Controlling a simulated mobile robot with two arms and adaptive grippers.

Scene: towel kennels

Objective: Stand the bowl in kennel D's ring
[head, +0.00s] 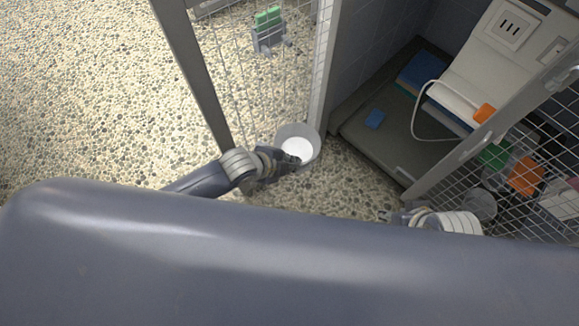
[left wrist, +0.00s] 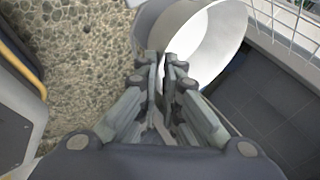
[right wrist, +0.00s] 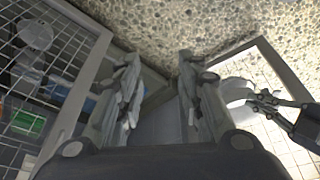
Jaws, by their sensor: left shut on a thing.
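The bowl (head: 299,149), white inside with a greyer outer wall, is beside the mesh door's post in the head view. My left gripper (head: 292,161) is shut on its near wall. The left wrist view shows the bowl (left wrist: 212,45) tilted, its wall between the closed fingertips (left wrist: 166,58). In the right wrist view the bowl (right wrist: 237,91) is at the right, with my left gripper at it. My right gripper (right wrist: 158,58) is open and empty; its tips show small in the head view (head: 386,215). I cannot make out kennel D's ring or a letter.
A mesh door (head: 262,90) stands behind the bowl. Another mesh gate (head: 548,170) fronts colourful items at the right. Pebbled floor at the left is open.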

